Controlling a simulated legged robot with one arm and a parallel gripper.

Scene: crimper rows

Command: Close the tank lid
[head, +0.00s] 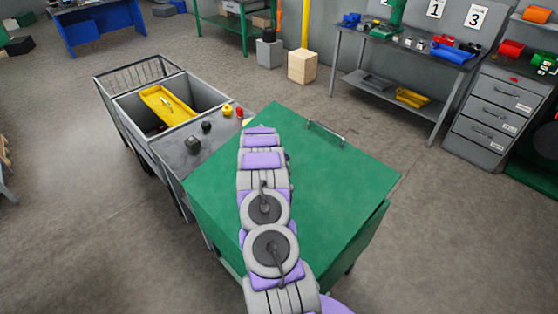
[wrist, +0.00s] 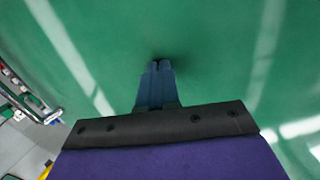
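The tank is a green box, and its green lid (head: 345,180) lies over the top in the head view, looking about level. A metal bar handle (head: 325,133) stands on the lid near its far edge. My arm reaches out over the lid, and its links hide part of the lid's left half. In the wrist view the green lid surface (wrist: 225,60) fills most of the picture. My gripper (wrist: 158,66) points at it with its blue fingers together and nothing between them. The fingertips are close to the surface; I cannot tell whether they touch.
Left of the tank, a grey bench top (head: 190,150) holds small dark, red and yellow parts. Beyond it is a basin with a yellow tray (head: 165,104). A workbench (head: 410,50) and a grey drawer cabinet (head: 495,120) stand at right. Floor between is clear.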

